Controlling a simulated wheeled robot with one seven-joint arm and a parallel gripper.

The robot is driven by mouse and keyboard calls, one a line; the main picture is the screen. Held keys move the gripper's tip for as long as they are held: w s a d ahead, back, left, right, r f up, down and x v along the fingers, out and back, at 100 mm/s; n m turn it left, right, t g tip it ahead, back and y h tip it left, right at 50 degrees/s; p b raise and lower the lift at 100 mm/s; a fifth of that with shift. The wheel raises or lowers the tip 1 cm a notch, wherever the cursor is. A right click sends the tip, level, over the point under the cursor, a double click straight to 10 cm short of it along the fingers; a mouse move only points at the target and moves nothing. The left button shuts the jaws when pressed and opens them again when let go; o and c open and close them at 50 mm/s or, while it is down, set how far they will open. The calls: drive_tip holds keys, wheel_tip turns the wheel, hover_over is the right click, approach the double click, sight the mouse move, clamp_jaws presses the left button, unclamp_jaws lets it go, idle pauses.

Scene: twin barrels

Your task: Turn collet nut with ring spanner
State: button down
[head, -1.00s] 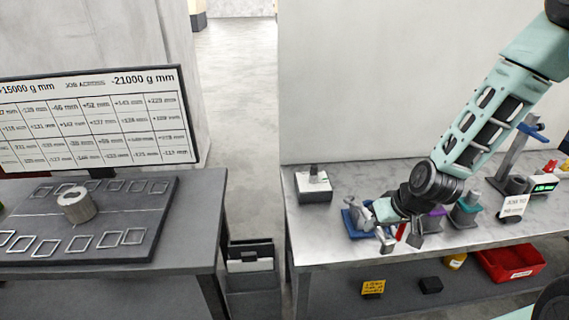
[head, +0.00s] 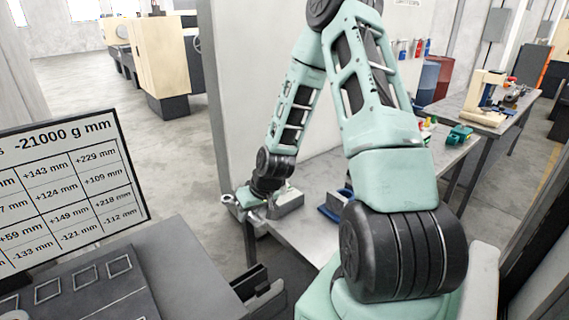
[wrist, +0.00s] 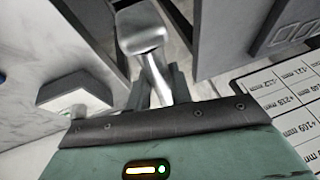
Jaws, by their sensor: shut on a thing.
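My gripper (head: 252,203) is low at the left end of the grey workbench. In the wrist view its fingers (wrist: 157,84) are shut on a silver metal tool, taken as the ring spanner (wrist: 144,33), which reaches away from the jaws. The tool's broad end is nearest the top of that view, and I cannot make out a ring opening. A small silver end of it shows left of the gripper in the head view (head: 228,200). A grey block (head: 287,203) sits on the bench just right of the gripper. I cannot clearly identify the collet nut.
The workbench top (head: 318,180) runs back to the right, with a blue holder (head: 336,207) partly hidden by my arm. A dark table (head: 190,275) with a number board (head: 70,190) stands at left. A dark bin (head: 258,292) fills the gap between them.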

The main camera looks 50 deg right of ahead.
drive_tip(key=s+d+r+m+h+p, duration=0.1)
drive_tip(key=s+d+r+m+p, duration=0.1)
drive_tip(key=d, duration=0.5)
drive_tip(key=s+d+r+m+p, duration=0.2)
drive_tip(key=d+r, duration=0.3)
drive_tip(key=d, duration=0.3)
drive_tip(key=shift+s+r+m+h+p, duration=0.3)
drive_tip(key=shift+s+h+p, duration=0.15)
drive_tip(key=shift+p, duration=0.15)
drive_tip(key=shift+f, duration=0.15)
drive_tip(key=shift+f+b, duration=2.05)
drive_tip(key=shift+f, duration=0.55)
drive_tip(key=shift+f+b, duration=0.8)
drive_tip(key=shift+f, duration=0.5)
drive_tip(key=shift+s, duration=0.1)
